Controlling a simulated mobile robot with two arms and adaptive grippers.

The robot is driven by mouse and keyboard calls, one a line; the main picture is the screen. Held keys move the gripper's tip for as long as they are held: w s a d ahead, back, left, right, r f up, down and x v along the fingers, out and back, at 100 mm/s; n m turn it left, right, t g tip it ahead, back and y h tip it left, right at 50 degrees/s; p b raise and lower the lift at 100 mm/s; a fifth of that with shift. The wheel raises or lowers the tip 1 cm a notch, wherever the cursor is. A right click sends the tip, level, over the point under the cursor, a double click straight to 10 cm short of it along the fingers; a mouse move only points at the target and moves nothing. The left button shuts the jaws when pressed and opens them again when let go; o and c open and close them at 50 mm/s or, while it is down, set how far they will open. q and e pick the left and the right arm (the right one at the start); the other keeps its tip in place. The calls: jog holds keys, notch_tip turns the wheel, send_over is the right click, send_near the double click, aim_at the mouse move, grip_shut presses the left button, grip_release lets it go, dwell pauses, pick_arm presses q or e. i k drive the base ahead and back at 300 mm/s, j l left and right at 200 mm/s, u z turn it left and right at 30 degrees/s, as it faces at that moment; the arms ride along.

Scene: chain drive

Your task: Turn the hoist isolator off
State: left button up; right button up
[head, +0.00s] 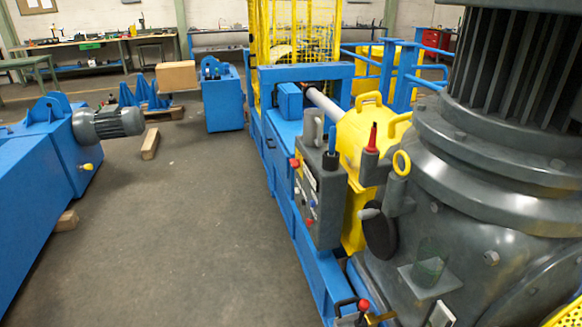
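A grey control box (319,195) with small red, white and blue controls on its left-facing side is mounted on the blue machine frame right of centre. A blue-tipped lever (331,140) stands upright at its top, beside a grey handle (308,130). To its right a red-tipped part (372,138) sticks up beside the big grey motor housing. A red-knobbed lever (363,305) shows at the bottom edge. I see no readable label, so I cannot tell which of these, if any, is the hoist isolator. Neither of my grippers is in view.
The large grey motor housing (490,200) fills the right side. A yellow guard (365,130) and blue rails (395,65) stand behind the box. A blue machine with a grey motor (110,123) is at the left. The floor (190,230) between is mostly clear, with some timber blocks (150,144).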

aim_at(295, 164)
jog(key=i+j+z, duration=0.15)
jog(key=i, duration=0.4)
jog(key=i+j+z, duration=0.1)
jog(key=i+j, duration=0.35)
jog(key=i, duration=0.05)
